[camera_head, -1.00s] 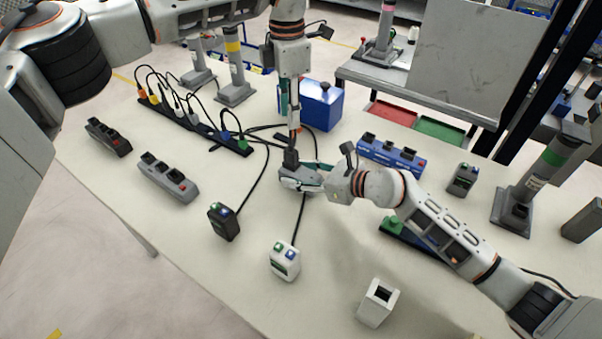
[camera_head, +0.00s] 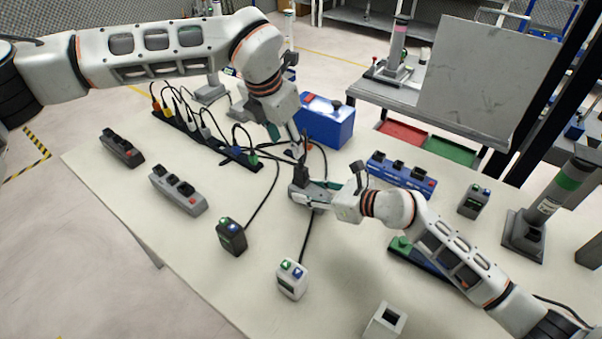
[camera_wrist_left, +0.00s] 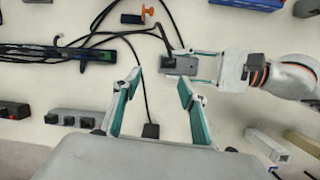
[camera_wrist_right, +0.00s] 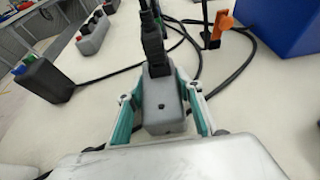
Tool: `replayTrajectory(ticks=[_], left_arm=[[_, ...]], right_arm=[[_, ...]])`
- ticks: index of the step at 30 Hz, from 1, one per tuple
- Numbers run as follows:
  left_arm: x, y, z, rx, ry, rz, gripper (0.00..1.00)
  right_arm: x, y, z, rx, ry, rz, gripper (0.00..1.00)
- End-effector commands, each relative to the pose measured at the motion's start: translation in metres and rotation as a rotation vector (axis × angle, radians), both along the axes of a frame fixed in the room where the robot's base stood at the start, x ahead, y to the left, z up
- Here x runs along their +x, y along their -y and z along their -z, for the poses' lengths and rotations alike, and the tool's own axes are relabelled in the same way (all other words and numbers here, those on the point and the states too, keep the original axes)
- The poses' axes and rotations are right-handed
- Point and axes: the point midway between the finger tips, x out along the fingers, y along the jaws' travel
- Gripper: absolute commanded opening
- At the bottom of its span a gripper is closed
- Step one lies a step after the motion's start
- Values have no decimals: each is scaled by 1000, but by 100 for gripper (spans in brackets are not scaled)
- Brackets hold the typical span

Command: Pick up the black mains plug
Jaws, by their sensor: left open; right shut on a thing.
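The black mains plug (camera_wrist_right: 155,50) stands in the end of a small grey socket block (camera_wrist_right: 163,105), its cable leading away from it. My right gripper (camera_wrist_right: 165,103) is shut on the grey block, with a teal-padded finger on either side. In the head view the black plug (camera_head: 301,172) rises from the block, held by my right gripper (camera_head: 308,191) above the table. My left gripper (camera_head: 289,142) is just above and behind the plug. In the left wrist view its fingers (camera_wrist_left: 158,85) are spread and empty, apart from the grey block (camera_wrist_left: 182,66).
A black power strip (camera_head: 215,140) with several coloured plugs and loose cables lies behind left. A blue box (camera_head: 326,122) stands close behind the grippers. A dark control box (camera_head: 231,237) and a white one (camera_head: 292,279) stand in front.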

Motion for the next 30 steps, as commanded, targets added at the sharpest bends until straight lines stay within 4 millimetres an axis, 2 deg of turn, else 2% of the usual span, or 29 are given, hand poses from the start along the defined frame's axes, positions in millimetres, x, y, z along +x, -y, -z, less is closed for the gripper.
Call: replayTrajectory(ticks=[5, 10, 18, 30], left_arm=[[-14, -2, 0, -75, 18, -77, 42], [-17, 0, 5, -103, 21, -105, 42], [-3, 10, 45, -104, 20, -106, 42], [8, 24, 77, -103, 20, -106, 42]], right_arm=[[0, 0, 0, 0, -2, -1, 8], [0, 0, 0, 0, -2, -1, 8], [0, 0, 0, -1, -1, -1, 8], [0, 0, 0, -1, -1, 0, 8]])
